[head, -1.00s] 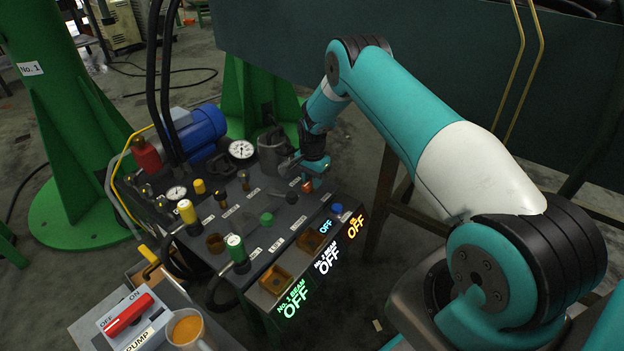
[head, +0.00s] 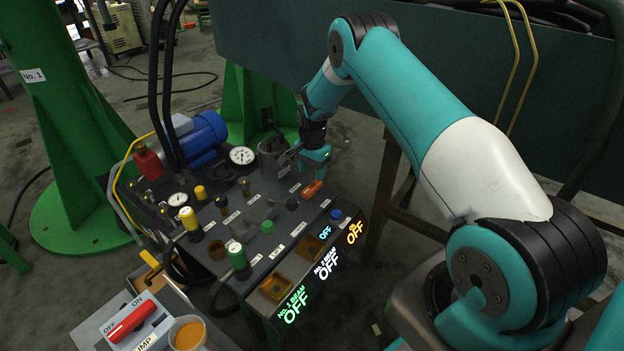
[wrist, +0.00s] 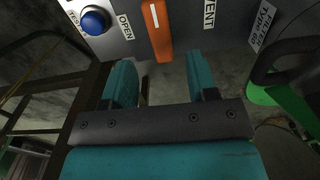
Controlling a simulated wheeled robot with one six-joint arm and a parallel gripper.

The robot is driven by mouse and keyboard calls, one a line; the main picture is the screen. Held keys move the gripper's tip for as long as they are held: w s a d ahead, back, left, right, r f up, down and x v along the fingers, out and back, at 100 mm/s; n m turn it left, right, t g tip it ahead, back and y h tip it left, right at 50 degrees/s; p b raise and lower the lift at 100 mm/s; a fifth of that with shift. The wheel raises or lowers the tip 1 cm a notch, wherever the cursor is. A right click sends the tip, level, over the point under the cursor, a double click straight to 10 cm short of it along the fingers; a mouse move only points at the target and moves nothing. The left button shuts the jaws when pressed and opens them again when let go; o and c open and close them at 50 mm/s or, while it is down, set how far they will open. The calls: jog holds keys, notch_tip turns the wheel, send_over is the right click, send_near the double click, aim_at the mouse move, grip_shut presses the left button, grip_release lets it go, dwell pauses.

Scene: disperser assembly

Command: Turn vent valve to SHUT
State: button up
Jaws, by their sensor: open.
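The vent valve is an orange bar handle (head: 313,188) at the right end of the panel. In the wrist view the handle (wrist: 157,32) shows a white line along it, with an OPEN label (wrist: 125,27) to its left and a VENT label (wrist: 209,12) to its right. No SHUT label can be read. My gripper (head: 317,158) is just above and behind the handle in the head view. In the wrist view its two teal fingers (wrist: 160,75) are apart, with the handle ahead of the gap. Nothing is held.
A blue button (head: 336,214) sits beside the handle, near the panel's front edge. A red pump switch (head: 130,320) and an orange-filled cup (head: 188,333) are at front left.

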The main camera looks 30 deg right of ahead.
aim_at(312, 186)
notch_tip(312, 186, up, 11)
jog(key=p, duration=0.2)
dwell(0.5)
jog(key=s+a+r+n+y, duration=0.1)
jog(key=s+a+r+n, duration=0.45)
jog(key=a+r, duration=0.35)
jog(key=s+a+r+n+y, duration=0.1)
jog(key=s+a+r+n, duration=0.45)
jog(key=a+r, duration=0.3)
jog(key=s+a+r+n+y, duration=0.1)
jog(key=s+a+r+n, duration=0.2)
jog(key=s, duration=0.6)
jog(key=s+a+r+n+p, duration=0.1)
jog(key=s+a+r+n, duration=0.2)
jog(key=s, duration=0.5)
jog(key=s+a+r+n+y, duration=0.1)
jog(key=s+a+n, duration=0.3)
jog(key=s, duration=0.5)
notch_tip(312, 186, up, 28)
jog(key=d+p, duration=0.1)
jog(key=p, duration=2.6)
jog(key=shift+w+p, duration=0.25)
jog(key=shift+p, duration=0.05)
